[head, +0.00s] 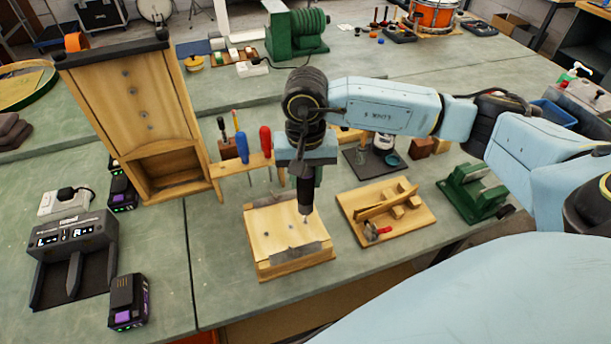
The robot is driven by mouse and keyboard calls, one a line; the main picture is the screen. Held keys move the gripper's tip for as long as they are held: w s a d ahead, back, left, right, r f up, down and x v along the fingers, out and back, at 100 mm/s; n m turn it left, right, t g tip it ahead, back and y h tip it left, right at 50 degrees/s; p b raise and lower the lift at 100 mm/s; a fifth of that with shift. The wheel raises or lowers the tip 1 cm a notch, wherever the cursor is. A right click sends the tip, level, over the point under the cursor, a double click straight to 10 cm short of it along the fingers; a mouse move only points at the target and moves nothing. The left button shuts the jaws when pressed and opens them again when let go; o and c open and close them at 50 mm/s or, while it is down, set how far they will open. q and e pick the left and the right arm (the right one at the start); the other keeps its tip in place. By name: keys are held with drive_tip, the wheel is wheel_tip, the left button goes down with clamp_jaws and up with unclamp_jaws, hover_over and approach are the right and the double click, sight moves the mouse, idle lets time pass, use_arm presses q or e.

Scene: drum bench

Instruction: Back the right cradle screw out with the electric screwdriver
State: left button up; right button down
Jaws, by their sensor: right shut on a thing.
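My right gripper (306,160) is shut on the dark electric screwdriver (304,196) and holds it upright, bit down. The screwdriver's thin bit points at the right part of the wooden cradle block (268,226), near its right edge. I cannot tell whether the bit touches a screw. The block lies on the green bench with grey strips on its top and front. Small dark spots, perhaps screw heads, show on its top. The right cradle screw cannot be made out clearly under the bit. My left gripper is not in view.
A tool rack (232,168) with blue and red screwdrivers stands just behind the block. A tall wooden cabinet (178,120) is left of it. A wooden board with small pieces (385,212) lies right. A charger (75,245) and a battery (128,302) lie far left.

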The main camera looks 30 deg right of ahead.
drive_tip(key=shift+s+f+b, duration=0.2)
drive_tip(key=shift+b, duration=0.2)
idle(0.8)
drive_tip(key=shift+r, duration=0.15)
drive_tip(key=r, duration=0.2)
drive_tip(key=r+p, duration=0.1)
drive_tip(key=shift+w, duration=0.25)
drive_tip(key=shift+d+r, duration=0.1)
